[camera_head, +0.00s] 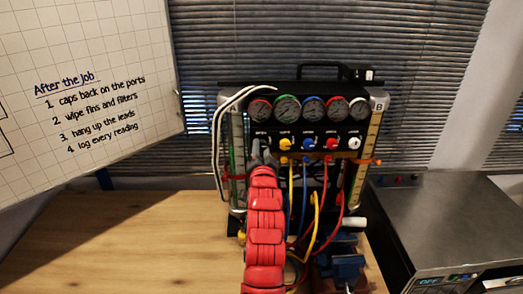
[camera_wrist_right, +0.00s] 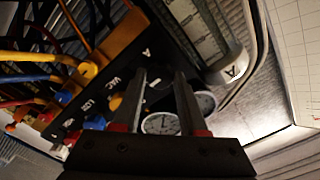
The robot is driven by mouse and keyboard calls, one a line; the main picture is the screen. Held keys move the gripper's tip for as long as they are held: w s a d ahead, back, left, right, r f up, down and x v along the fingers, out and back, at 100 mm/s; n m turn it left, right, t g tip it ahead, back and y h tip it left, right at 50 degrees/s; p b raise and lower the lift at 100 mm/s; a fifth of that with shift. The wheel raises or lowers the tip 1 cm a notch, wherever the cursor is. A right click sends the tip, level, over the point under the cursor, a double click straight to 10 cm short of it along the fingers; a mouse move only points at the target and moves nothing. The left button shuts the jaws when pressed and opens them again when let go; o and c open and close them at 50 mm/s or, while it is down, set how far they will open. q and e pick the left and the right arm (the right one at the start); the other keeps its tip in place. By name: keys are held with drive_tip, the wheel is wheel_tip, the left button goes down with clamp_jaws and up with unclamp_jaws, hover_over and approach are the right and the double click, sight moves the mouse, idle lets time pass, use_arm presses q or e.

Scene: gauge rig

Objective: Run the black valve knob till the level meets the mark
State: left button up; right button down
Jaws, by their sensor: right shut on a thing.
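My right gripper (camera_head: 262,150) reaches up to the left end of the knob row on the gauge rig (camera_head: 310,88). In the right wrist view its two fingers (camera_wrist_right: 160,80) are closed around the black valve knob (camera_wrist_right: 156,84), which shows a small white line. In the head view the gripper mostly hides this knob. Sight tube A (camera_head: 238,145) stands at the rig's left with a greenish column and a red marker (camera_head: 232,178) across it; the exact level is too small to read. Sight tube B (camera_head: 367,150) stands at the right with an orange marker. My left gripper is not in view.
Yellow (camera_head: 285,143), blue (camera_head: 308,143), red (camera_head: 331,144) and white (camera_head: 355,142) knobs line up beside the black one, under several round gauges. Coloured hoses hang below. A blue vise (camera_head: 345,265) stands at the front right. The wooden bench (camera_head: 130,240) is clear on the left.

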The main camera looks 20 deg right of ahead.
drive_tip(key=shift+f+n+b, duration=0.2)
drive_tip(key=shift+n+b, duration=0.3)
drive_tip(key=shift+b, duration=0.35)
drive_tip(key=n+b, duration=0.5)
drive_tip(key=b, duration=0.1)
drive_tip(key=shift+f, duration=0.1)
drive_tip(key=shift+n+b, duration=0.65)
drive_tip(key=shift+n, duration=0.15)
drive_tip(key=n+b, duration=0.1)
drive_tip(key=n, duration=0.1)
drive_tip(key=shift+n, duration=0.4)
drive_tip(key=shift+n+b, duration=0.55)
drive_tip(key=shift+n, duration=0.35)
drive_tip(key=shift+r+n, duration=0.2)
drive_tip(key=shift+n, duration=2.6)
